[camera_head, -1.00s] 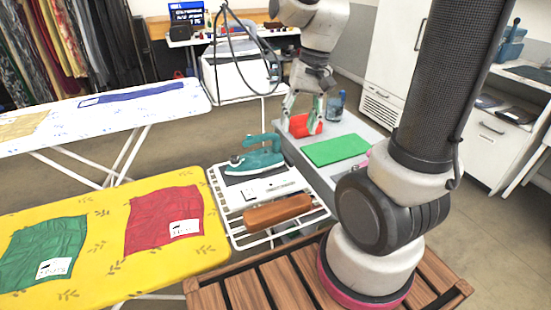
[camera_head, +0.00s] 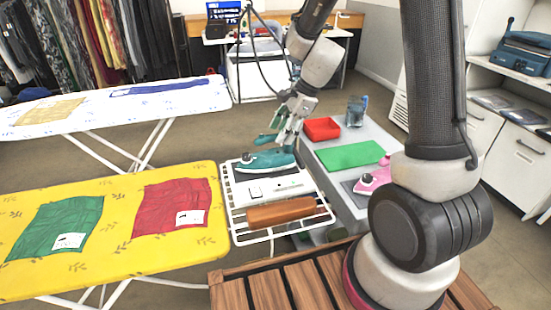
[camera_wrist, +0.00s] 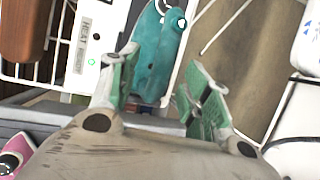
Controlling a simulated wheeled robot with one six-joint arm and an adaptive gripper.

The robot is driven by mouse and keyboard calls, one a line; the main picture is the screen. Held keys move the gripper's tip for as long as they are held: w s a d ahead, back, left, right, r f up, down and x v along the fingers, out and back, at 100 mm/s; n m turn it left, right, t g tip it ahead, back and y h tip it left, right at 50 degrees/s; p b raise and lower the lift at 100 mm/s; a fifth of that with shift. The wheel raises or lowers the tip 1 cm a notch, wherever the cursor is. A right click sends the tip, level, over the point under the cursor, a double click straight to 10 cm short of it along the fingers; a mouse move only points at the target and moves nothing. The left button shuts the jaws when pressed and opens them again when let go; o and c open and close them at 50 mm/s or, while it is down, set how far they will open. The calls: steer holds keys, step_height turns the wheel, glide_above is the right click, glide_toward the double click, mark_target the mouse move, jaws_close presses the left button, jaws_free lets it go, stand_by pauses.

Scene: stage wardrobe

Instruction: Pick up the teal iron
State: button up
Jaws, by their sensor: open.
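The teal iron (camera_head: 266,160) sits at the far end of the white wire rack (camera_head: 238,212), beside the yellow ironing board. My gripper (camera_head: 281,130) is over the iron's right end, close to its handle. In the wrist view my gripper (camera_wrist: 158,95) is open, its green-padded fingers apart. The teal iron (camera_wrist: 160,45) lies just ahead of the gap between them, with part of it out of frame. I cannot tell whether a finger touches it.
A brown block (camera_head: 281,211) lies on the rack's near part. The yellow board (camera_head: 120,250) carries folded green and red cloths.

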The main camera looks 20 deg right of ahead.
mark_target(265, 151)
steer(key=x, duration=0.3)
steer(key=shift+w+a+f, duration=0.1)
steer(key=shift+w+f, duration=0.05)
steer(key=shift+f, duration=0.05)
steer(key=shift+c, duration=0.5)
jaws_close()
